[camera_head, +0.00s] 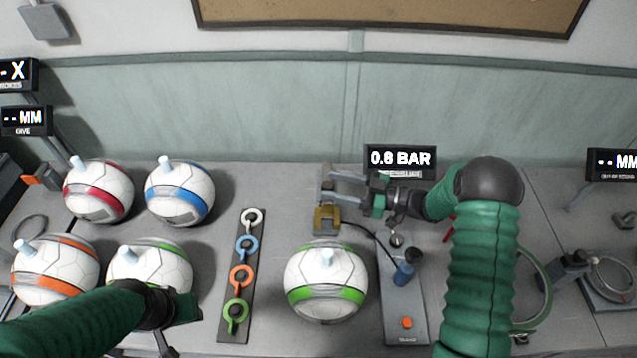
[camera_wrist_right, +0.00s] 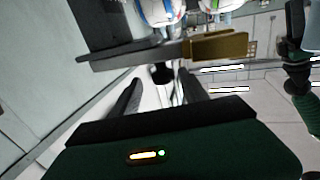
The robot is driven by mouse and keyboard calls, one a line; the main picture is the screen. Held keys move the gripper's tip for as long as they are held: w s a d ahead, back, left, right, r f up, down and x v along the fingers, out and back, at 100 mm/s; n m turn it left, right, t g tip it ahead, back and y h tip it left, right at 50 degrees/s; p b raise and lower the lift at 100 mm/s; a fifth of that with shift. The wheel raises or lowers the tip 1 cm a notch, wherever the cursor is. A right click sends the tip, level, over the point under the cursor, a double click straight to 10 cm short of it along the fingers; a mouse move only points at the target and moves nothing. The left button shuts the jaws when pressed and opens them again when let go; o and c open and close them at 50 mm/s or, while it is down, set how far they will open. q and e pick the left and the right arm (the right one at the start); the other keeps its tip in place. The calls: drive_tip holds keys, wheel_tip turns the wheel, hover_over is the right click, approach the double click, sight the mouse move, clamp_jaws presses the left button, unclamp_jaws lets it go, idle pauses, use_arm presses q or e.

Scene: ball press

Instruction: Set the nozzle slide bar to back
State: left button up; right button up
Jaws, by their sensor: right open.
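The nozzle slide bar appears to be the grey bar with a brass-coloured block (camera_head: 327,220) behind the green-striped ball (camera_head: 325,285). In the right wrist view the bar (camera_wrist_right: 130,50) runs across, with the brass block (camera_wrist_right: 220,46) at its right. My right gripper (camera_head: 343,188) is open, its fingers pointing left at the bar's upper part. In the wrist view its fingertips (camera_wrist_right: 158,82) lie either side of a small dark knob (camera_wrist_right: 163,73); contact cannot be told. My left gripper (camera_head: 170,325) is low at the left, its fingers mostly hidden.
A 0.8 BAR display (camera_head: 400,160) stands behind my right gripper. A grey pump panel (camera_head: 403,310) with a blue knob lies right of the green-striped ball. A strip of coloured rings (camera_head: 240,275) and several balls lie to the left.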

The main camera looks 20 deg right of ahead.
drive_tip(key=b+v, duration=0.1)
drive_tip(key=v, duration=1)
drive_tip(key=shift+d, duration=0.45)
drive_tip(key=shift+f, duration=0.15)
drive_tip(key=shift+s+d, duration=0.1)
